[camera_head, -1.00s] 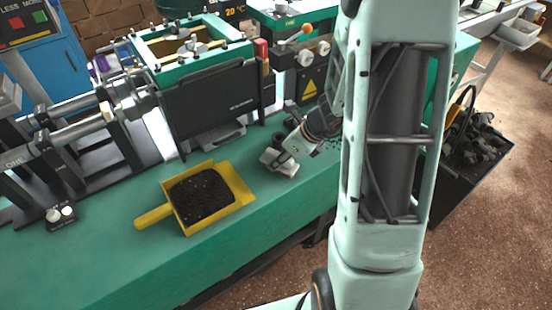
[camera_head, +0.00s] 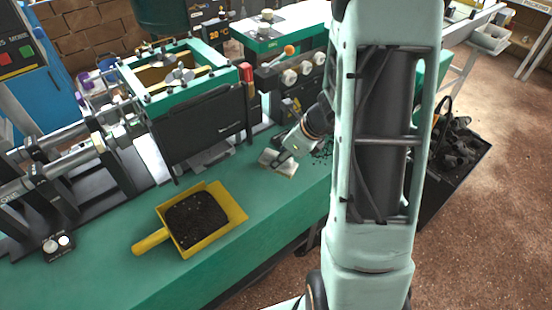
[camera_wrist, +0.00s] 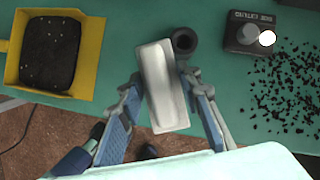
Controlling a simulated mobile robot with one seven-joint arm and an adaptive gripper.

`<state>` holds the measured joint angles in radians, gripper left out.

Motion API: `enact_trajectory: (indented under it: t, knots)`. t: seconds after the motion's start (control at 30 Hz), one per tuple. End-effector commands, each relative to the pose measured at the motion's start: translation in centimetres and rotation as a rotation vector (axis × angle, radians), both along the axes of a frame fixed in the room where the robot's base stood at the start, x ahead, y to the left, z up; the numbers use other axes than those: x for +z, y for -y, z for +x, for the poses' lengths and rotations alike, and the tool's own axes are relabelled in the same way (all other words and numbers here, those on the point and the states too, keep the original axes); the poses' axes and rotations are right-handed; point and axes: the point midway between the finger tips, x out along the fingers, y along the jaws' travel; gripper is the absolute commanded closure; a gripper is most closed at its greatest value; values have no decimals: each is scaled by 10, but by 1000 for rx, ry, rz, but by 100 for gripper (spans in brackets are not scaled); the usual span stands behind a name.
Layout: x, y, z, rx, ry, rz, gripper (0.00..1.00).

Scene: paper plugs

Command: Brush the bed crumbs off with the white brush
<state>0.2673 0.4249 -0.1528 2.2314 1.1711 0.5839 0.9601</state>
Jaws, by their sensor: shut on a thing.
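My gripper (camera_wrist: 165,100) is shut on the white brush (camera_wrist: 160,75), which lies between its two fingers in the wrist view. In the head view the white brush (camera_head: 278,162) is at or just above the green bed (camera_head: 125,218), right of the yellow dustpan. Dark crumbs (camera_wrist: 285,90) lie scattered on the bed at the right of the wrist view. In the head view some crumbs (camera_head: 322,153) show just right of my gripper (camera_head: 284,156), partly hidden by my arm. Whether the bristles touch the bed cannot be told.
A yellow dustpan (camera_head: 231,202) filled with dark crumbs lies on the bed; it also shows in the wrist view (camera_wrist: 88,57). A black round piece (camera_wrist: 184,41) and a dark box with knobs (camera_wrist: 250,34) stand close by. A black bin (camera_head: 450,170) stands at the right.

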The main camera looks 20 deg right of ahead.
Motion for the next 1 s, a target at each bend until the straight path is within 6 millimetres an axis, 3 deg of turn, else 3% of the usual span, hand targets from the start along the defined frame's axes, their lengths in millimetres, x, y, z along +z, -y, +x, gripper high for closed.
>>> enact_trajectory:
  t: [0.03,0.2,1.0]
  knots:
    - [9,2,0,1,0,0,91]
    - [20,4,0,3,0,0,91]
    - [23,7,-4,-16,-1,-4,91]
